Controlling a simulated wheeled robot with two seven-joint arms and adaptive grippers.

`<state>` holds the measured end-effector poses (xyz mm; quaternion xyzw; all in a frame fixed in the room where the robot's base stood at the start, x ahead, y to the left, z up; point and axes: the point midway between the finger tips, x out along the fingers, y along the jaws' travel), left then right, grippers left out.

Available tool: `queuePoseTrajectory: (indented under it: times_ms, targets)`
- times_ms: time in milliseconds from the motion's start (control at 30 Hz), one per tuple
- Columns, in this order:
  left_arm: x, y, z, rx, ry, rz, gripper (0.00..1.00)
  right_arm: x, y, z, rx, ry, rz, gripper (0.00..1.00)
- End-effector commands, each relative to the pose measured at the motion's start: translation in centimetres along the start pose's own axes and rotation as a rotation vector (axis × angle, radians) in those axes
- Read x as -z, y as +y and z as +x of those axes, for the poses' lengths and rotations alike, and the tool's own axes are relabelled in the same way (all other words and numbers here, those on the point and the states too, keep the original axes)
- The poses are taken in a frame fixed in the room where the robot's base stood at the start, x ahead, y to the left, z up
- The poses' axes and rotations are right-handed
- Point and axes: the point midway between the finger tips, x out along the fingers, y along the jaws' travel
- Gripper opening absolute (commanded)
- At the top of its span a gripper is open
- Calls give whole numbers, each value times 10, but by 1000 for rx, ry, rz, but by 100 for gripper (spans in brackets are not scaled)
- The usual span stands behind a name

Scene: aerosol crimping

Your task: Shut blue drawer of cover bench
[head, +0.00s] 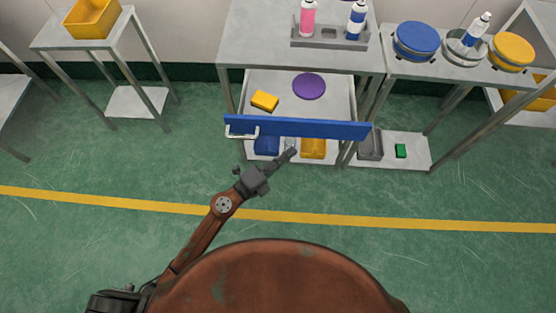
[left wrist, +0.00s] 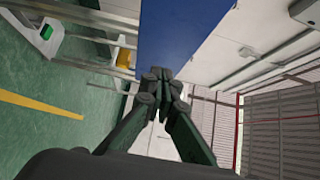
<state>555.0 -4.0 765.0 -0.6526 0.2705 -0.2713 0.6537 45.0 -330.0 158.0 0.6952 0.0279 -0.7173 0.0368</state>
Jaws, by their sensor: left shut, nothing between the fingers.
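The blue drawer (head: 300,127) of the cover bench (head: 305,62) stands open, pulled out toward me. It has a blue front and a pale handle (head: 243,132) at its left end. Inside lie a yellow block (head: 264,100) and a purple disc (head: 309,86). My left gripper (head: 288,157) is shut and empty, just in front of and below the drawer front in the head view. In the left wrist view the shut fingertips (left wrist: 161,74) are at the edge of the blue front (left wrist: 185,40); I cannot tell whether they touch. My right gripper is not in view.
Blue and yellow bins (head: 313,148) sit on the shelf below the drawer. A rack with pink and blue bottles (head: 330,38) stands on the bench top. A side table with round fixtures (head: 416,42) is at right. Green floor in front is clear.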

Motion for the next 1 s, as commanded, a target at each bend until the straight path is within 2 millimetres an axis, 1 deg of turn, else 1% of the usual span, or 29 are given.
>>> queuePoseTrajectory:
  times_ms: [33, 133, 167, 200, 300, 533, 867, 1000]
  targets:
    - [0, -1, 12, 2, 0, -1, 0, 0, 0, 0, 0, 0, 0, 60]
    - [0, -1, 31, 2, 0, 1, 0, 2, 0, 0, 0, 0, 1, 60]
    - [-6, 2, 34, 1, -1, 0, 0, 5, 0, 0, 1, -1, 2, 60]
    - [-11, 3, 39, 0, -1, 1, 0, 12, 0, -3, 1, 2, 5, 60]
    - [-20, 3, 47, -1, 0, 0, 0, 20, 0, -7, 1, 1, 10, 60]
    - [-28, 2, 55, -1, -1, -2, 0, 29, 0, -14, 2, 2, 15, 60]
    - [-29, 1, 55, -1, -1, -2, 0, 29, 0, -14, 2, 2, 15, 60]
    - [-35, 1, 55, 0, -7, -2, 0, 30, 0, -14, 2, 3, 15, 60]
